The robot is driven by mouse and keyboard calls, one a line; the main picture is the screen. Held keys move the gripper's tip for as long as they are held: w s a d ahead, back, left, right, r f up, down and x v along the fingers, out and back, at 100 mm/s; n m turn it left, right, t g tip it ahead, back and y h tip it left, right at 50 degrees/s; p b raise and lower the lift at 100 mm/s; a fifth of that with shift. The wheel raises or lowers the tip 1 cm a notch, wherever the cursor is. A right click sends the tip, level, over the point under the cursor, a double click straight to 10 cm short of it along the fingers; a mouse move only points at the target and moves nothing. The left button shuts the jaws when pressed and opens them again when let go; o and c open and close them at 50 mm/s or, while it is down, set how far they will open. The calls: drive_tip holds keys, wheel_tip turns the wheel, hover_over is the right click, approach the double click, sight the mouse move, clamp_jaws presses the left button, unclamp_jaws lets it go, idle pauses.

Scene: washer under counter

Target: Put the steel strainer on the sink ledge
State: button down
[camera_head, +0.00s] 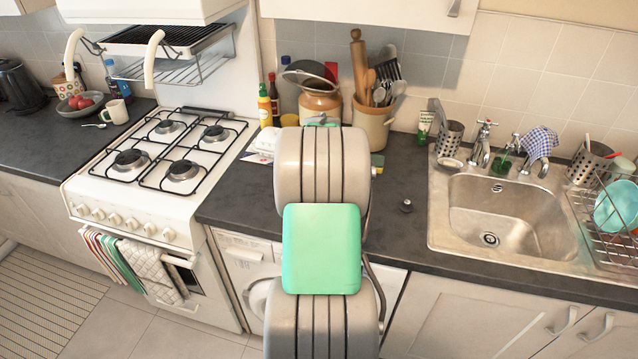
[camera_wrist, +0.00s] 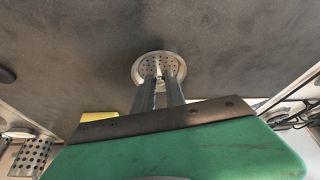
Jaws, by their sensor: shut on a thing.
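The steel strainer (camera_wrist: 158,68), a small round perforated disc with a bright rim, shows in the wrist view. My gripper (camera_wrist: 159,82) is shut on its middle, with both fingers close together. The dark worktop is behind the strainer; I cannot tell whether they touch. In the head view my arm hides the strainer and the fingertips. The sink ledge (camera_head: 438,215) is the steel rim around the basin, to the right of my arm in the head view.
A small dark knobbed object (camera_head: 406,205) lies on the worktop between my arm and the sink. A perforated steel cup (camera_head: 449,137), taps (camera_head: 483,145) and a dish rack (camera_head: 610,215) crowd the sink's back and right. A utensil crock (camera_head: 373,125) stands behind my arm.

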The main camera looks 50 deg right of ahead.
drive_tip(key=shift+f, duration=0.2)
drive_tip(key=c, duration=1.4)
unclamp_jaws()
